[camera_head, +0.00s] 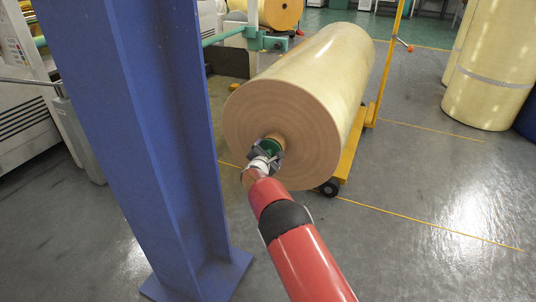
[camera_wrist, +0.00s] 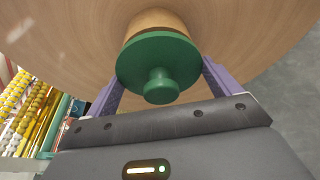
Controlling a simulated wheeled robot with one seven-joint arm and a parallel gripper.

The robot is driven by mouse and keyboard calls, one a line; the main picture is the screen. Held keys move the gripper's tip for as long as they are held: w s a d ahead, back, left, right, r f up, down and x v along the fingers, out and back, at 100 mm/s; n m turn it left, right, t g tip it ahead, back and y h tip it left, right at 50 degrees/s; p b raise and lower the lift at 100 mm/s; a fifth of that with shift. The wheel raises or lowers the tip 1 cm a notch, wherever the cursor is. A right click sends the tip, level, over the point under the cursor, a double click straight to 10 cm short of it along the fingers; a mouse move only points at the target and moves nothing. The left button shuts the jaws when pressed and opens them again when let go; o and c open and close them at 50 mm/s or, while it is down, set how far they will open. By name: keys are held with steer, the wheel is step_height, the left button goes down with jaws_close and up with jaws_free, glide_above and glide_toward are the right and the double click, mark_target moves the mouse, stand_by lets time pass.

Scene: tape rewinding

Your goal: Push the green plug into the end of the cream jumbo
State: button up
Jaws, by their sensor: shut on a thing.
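The cream jumbo (camera_head: 310,80) is a large roll lying on its side, its flat brown end face (camera_head: 262,120) toward me. A tan cylinder shows at the centre of the face, behind the green plug (camera_head: 268,146). In the wrist view the plug (camera_wrist: 158,55) is a round green flange with a knob toward me, in line with the tan cylinder (camera_wrist: 155,22). My gripper (camera_head: 262,157) is shut on the plug, with its purple fingers (camera_wrist: 160,78) on both sides. I cannot tell how deep the plug sits; the flange hides the joint.
A blue steel column (camera_head: 140,130) stands close on the left of my arm. The jumbo rests on a yellow wheeled cart (camera_head: 352,150). More cream rolls (camera_head: 495,65) stand at the right. The grey floor (camera_head: 430,180) to the right is clear.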

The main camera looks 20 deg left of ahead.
steer(key=shift+w+b, duration=0.55)
steer(key=shift+w, duration=0.1)
stand_by(0.6)
stand_by(0.3)
steer(key=o, duration=0.6)
steer(key=shift+s+a+b, duration=0.15)
steer(key=shift+s+b, duration=0.45)
steer(key=shift+s, duration=1.65)
steer(key=shift+s+a+b, duration=0.15)
steer(key=shift+s+b, duration=0.4)
steer(key=shift+s, duration=1.7)
